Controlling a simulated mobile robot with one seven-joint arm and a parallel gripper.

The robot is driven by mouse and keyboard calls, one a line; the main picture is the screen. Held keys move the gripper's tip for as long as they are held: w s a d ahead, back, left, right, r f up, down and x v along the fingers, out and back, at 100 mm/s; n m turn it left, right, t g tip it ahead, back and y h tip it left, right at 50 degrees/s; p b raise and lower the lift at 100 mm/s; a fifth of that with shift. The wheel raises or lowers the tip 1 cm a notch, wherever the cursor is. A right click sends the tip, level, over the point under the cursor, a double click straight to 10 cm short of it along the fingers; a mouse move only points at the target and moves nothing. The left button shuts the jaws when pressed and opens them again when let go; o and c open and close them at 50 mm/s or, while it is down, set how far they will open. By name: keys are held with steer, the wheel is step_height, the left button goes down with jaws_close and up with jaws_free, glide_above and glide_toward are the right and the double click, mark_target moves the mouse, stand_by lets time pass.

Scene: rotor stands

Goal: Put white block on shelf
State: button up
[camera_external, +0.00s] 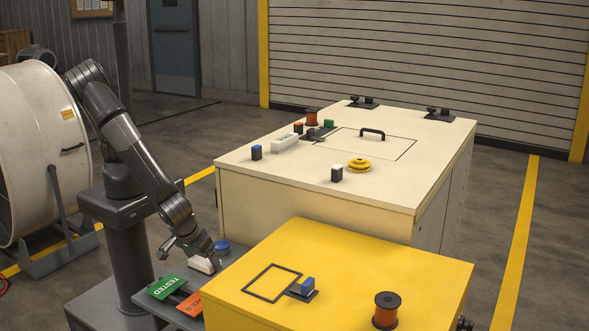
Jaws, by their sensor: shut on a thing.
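A white block (201,265) is low at the left front of the cream cabinet, close to a dark grey shelf-like ledge (236,252). My gripper (207,261) points down at the white block and is shut on it; the fingers and arm hide part of the block. I cannot tell whether the block touches the ledge.
A blue round piece (222,247) is just right of the block. Green TESTED (182,283) and orange HOLD (190,304) plates lie in front. The yellow cabinet (380,260) and cream cabinet (300,195) rise to the right, with small items on top.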

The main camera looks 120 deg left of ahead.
steer(key=w+a+f, duration=0.1)
steer(key=a, duration=0.1)
steer(key=w+a+f, duration=0.1)
steer(key=w+f, duration=0.1)
steer(key=w+a+f, duration=0.1)
steer(key=a, duration=0.1)
steer(key=shift+w+a+f, duration=0.25)
steer(key=shift+a, duration=0.1)
steer(key=shift+f, duration=1.9)
steer(key=shift+f, duration=0.15)
steer(key=o, duration=1)
